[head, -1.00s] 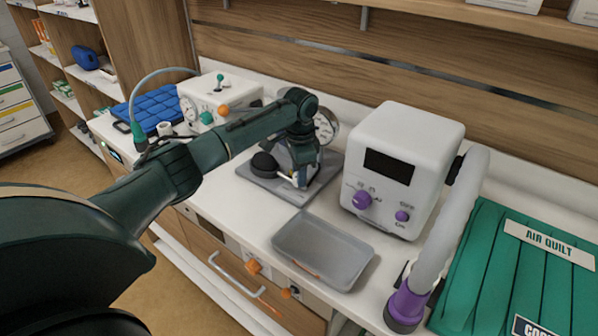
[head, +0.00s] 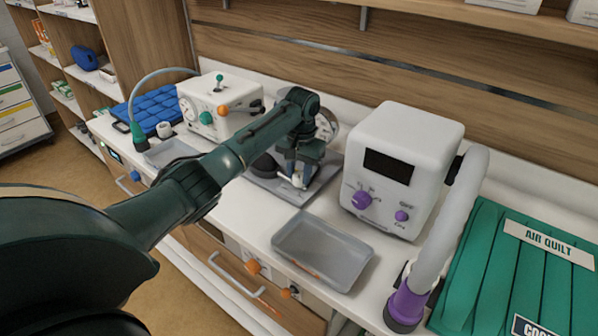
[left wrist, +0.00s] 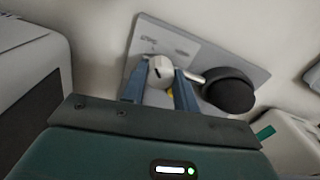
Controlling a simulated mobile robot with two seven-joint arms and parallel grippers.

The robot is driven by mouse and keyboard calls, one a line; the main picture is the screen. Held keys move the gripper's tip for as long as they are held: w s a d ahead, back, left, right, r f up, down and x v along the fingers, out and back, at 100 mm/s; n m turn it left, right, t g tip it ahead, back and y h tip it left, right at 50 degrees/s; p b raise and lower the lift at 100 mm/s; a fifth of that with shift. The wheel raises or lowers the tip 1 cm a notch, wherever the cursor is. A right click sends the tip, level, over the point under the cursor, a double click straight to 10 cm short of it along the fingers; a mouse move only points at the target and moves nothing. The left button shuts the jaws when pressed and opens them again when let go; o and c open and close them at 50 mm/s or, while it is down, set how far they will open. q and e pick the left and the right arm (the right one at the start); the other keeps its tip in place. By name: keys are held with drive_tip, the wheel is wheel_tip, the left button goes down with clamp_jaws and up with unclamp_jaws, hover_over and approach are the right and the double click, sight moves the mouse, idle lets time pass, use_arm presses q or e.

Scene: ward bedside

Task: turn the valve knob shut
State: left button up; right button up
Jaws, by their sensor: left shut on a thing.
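The pale valve knob (left wrist: 161,70) sits between the two blue-grey fingers of my left gripper (left wrist: 158,84) in the left wrist view. The fingers are shut on it. A short pale stem runs from it toward a black bulb (left wrist: 229,91). Both are over a grey base plate (left wrist: 148,40). In the head view my left gripper (head: 298,180) reaches down over the plate (head: 325,178), and its fingers largely hide the knob. A round gauge (head: 328,124) stands behind the wrist, partly covered. My right gripper is not in view.
A white box with purple knobs (head: 415,150) stands right of the plate, with a thick grey hose (head: 452,215) beside it. An empty grey tray (head: 322,252) lies in front. A white unit (head: 215,100) and a blue quilted pad (head: 150,108) are at the left.

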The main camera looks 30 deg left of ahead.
sight(301, 175)
use_arm(q)
drive_tip(key=shift+n, duration=0.4)
drive_tip(key=o, duration=1)
drive_tip(key=shift+c, duration=0.2)
wheel_tip(301, 175, up, 13)
drive_tip(key=shift+d, duration=0.25)
drive_tip(key=shift+r, duration=0.1)
